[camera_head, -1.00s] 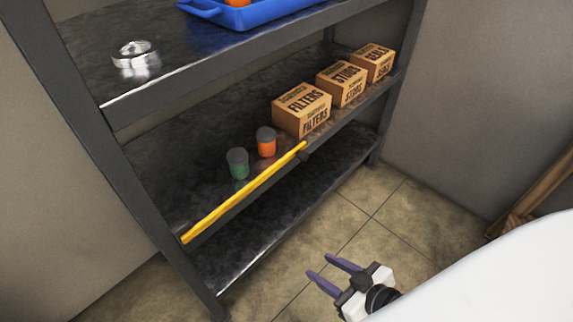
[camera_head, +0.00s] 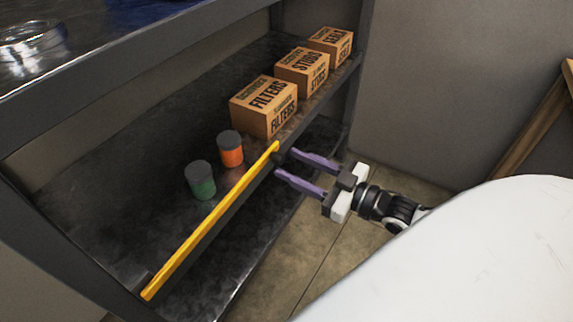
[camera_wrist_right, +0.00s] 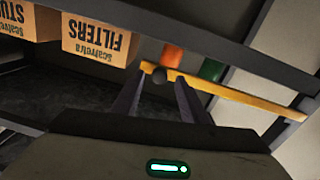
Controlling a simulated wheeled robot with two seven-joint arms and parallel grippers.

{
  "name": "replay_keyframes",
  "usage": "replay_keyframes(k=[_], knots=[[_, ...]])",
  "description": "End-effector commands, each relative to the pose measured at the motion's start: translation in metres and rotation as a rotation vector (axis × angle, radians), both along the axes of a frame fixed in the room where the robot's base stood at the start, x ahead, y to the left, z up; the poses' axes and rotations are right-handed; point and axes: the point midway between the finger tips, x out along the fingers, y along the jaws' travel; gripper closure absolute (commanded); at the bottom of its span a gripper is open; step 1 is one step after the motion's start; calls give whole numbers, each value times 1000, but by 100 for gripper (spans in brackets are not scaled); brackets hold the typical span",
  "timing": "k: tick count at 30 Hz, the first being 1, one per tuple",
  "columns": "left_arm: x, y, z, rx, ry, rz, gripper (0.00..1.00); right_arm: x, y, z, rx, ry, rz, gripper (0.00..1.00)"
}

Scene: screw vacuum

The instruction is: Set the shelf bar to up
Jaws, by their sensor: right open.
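The yellow shelf bar (camera_head: 210,221) runs along the front edge of the middle shelf (camera_head: 100,205). My left gripper is not in view.
Behind the bar stand a green jar (camera_head: 201,180), an orange jar (camera_head: 231,149) and cardboard boxes marked FILTERS (camera_head: 264,106), STUDS (camera_head: 303,71) and SEALS (camera_head: 331,46). An upper shelf (camera_head: 130,58) overhangs at the left. Tiled floor (camera_head: 300,245) lies in front.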

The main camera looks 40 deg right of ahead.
Motion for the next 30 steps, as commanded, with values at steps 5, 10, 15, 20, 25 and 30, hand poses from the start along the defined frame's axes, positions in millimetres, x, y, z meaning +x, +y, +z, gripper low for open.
replay_keyframes(k=[5,10,15,20,25,30], knots=[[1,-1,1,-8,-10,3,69,18,6,0,0,-2,-1,60],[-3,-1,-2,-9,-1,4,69,23,9,-1,-1,1,1,60],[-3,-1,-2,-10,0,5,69,23,9,0,-1,2,0,60],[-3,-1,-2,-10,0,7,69,23,9,-1,0,1,0,78],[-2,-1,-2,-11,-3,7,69,22,9,-1,0,1,1,100],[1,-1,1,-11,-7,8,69,23,9,1,-3,0,1,100]])
